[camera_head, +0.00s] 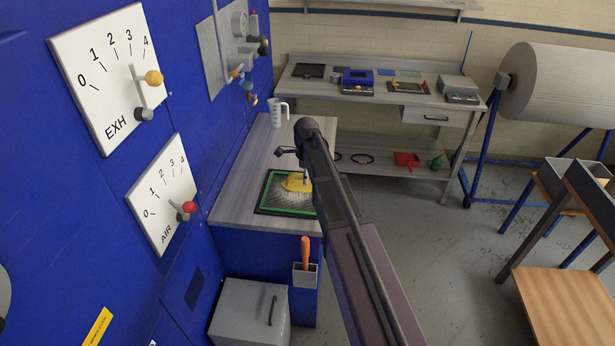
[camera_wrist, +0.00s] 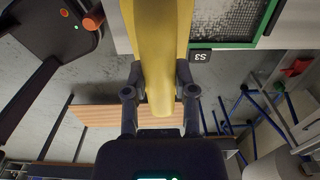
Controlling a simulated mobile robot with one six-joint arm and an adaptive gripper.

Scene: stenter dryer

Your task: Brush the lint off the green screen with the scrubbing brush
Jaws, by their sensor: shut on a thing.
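The green screen (camera_head: 266,208) lies flat on the grey bench, a dark mesh in a green frame. Its mesh looks mottled grey; pale specks show on it in the wrist view (camera_wrist: 228,16), but I cannot tell single bits of lint. The yellow scrubbing brush (camera_head: 295,183) is over the screen's upper right part. My gripper (camera_wrist: 160,88) is shut on the brush's long yellow handle (camera_wrist: 160,50). In the head view my arm hides most of the gripper and the screen's right side. The bristles are mostly hidden, and I cannot tell whether they touch the mesh.
A white jug (camera_head: 277,112) stands at the bench's back. An orange-handled tool sits in a holder (camera_head: 305,275) on the bench front. The blue machine wall (camera_head: 185,90) with its AIR and EXH levers is close on the left. A tag marked S3 (camera_wrist: 202,56) is beside the screen.

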